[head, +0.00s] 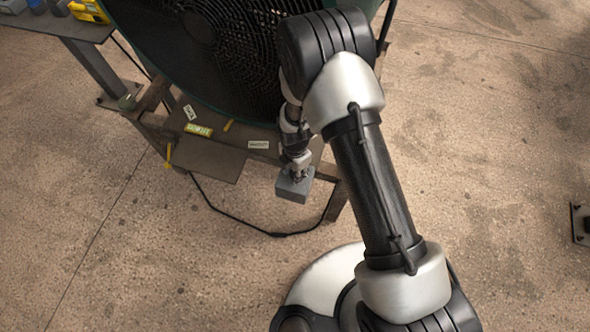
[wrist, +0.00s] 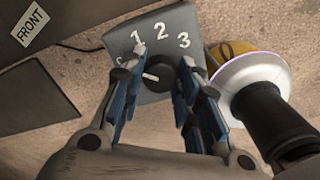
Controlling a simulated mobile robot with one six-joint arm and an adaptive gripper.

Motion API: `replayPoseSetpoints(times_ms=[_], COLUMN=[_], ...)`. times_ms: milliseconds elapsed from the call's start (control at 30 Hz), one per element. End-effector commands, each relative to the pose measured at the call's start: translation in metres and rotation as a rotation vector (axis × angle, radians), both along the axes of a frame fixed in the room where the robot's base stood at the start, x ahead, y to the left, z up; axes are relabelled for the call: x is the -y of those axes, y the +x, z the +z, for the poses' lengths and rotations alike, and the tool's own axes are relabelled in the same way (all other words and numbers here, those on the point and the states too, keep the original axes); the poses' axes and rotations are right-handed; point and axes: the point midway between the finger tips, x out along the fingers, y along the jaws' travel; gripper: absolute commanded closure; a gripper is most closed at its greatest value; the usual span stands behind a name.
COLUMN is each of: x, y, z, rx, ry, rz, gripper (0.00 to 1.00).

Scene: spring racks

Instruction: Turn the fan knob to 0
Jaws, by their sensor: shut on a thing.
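The fan control box (head: 294,187) is a small grey block at the front edge of the fan's stand in the head view. In the wrist view its grey face (wrist: 188,27) shows the white numbers 1, 2 and 3. The dark fan knob (wrist: 186,74) lies between the fingers of my gripper (wrist: 162,80), which is shut on it. The knob's white mark points left, toward the left finger. A partly covered white mark sits by the left fingertip; I cannot read it fully. In the head view my gripper (head: 298,168) is just above the box.
The large dark fan (head: 200,50) stands behind my gripper on a brown stand (head: 212,163) with labels. A black cable (head: 235,218) lies on the floor. A table (head: 60,28) with a yellow item is at the upper left. Floor at right is mostly clear.

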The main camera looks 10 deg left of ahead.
Motion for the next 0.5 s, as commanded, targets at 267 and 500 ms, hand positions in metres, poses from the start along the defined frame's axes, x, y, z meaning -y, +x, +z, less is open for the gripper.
replayPoseSetpoints(times_ms=[267,500], x=[-0.0006,-0.0005], y=[0.0004,0.0004], z=[0.0003,0.0004], rx=[0.002,0.001], ry=[0.001,0.000], rz=[0.128,0.168], gripper=[0.94,0.94])
